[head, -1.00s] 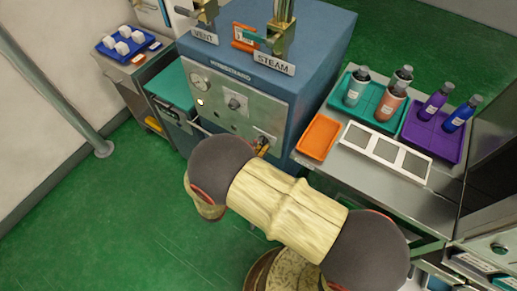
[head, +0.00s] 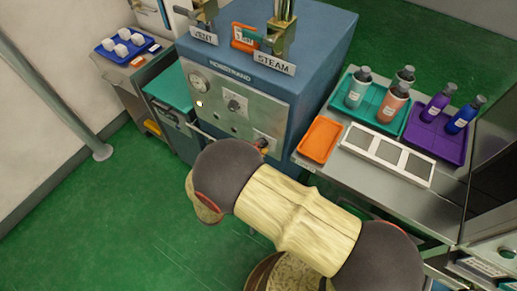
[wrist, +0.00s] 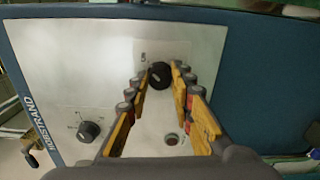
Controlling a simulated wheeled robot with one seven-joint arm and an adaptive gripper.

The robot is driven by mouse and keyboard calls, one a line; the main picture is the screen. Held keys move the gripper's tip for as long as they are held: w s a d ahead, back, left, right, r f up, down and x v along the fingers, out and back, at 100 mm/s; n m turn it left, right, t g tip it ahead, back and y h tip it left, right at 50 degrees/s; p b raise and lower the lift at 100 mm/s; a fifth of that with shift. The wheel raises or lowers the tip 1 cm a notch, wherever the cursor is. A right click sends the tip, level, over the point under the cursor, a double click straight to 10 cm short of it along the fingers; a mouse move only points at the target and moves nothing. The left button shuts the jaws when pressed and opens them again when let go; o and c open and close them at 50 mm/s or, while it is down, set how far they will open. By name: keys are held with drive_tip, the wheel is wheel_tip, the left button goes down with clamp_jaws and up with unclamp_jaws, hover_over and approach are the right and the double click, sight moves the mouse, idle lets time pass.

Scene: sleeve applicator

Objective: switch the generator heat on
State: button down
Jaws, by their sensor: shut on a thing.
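The blue generator (head: 318,62) stands in the middle of the head view, with a pale metal control panel on its front. In the wrist view the panel (wrist: 125,50) appears turned, and my gripper (wrist: 160,73) is shut on a black round knob (wrist: 159,78), one finger on each side. The knob's pointer direction cannot be made out. A second black knob (wrist: 89,131) with a printed scale sits apart at lower left; it also shows in the head view (head: 235,104). In the head view my arm hides most of the gripper and the gripped knob.
A small round fitting (wrist: 172,139) is on the panel near my fingers. VENT and STEAM valves (head: 280,35) stand on top of the generator. Right of it, a counter holds an orange tray (head: 319,139), a white three-part frame (head: 388,155) and several bottles. Green floor is clear at left.

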drive_tip(key=c, duration=1.5)
unclamp_jaws()
drive_tip(key=shift+c, duration=0.2)
drive_tip(key=v, duration=1.2)
